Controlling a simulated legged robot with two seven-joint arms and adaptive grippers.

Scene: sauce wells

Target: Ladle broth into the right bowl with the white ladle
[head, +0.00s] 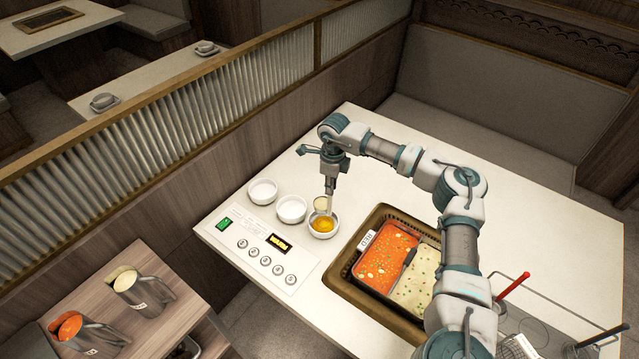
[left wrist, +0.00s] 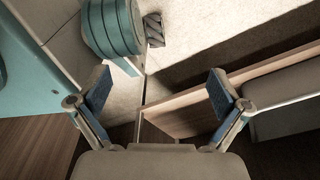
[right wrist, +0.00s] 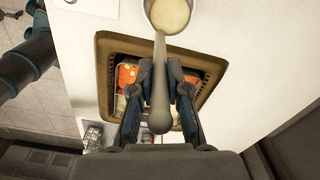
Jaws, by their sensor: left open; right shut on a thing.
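Three white bowls stand in a row on the table. The right bowl (head: 333,232) holds orange-yellow liquid; the left bowl (head: 262,191) and middle bowl (head: 291,208) look empty. My right gripper (head: 331,182) is shut on the white ladle's handle, also seen in the right wrist view (right wrist: 160,100). The ladle's pale cup (head: 321,203) is at the far side of the right bowl, seemingly just above its rim; contact cannot be told. In the right wrist view the cup (right wrist: 170,14) shows pale yellow liquid. My left gripper (left wrist: 152,95) is open and empty, away from the table items.
A brown-framed pot (head: 340,282) with red and pale broth compartments sits right of the bowls. A button panel (head: 262,248) lies in front of them. A red handle (head: 514,285) stands at a wire rack. Two metal pitchers (head: 145,293) stand on a side cabinet.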

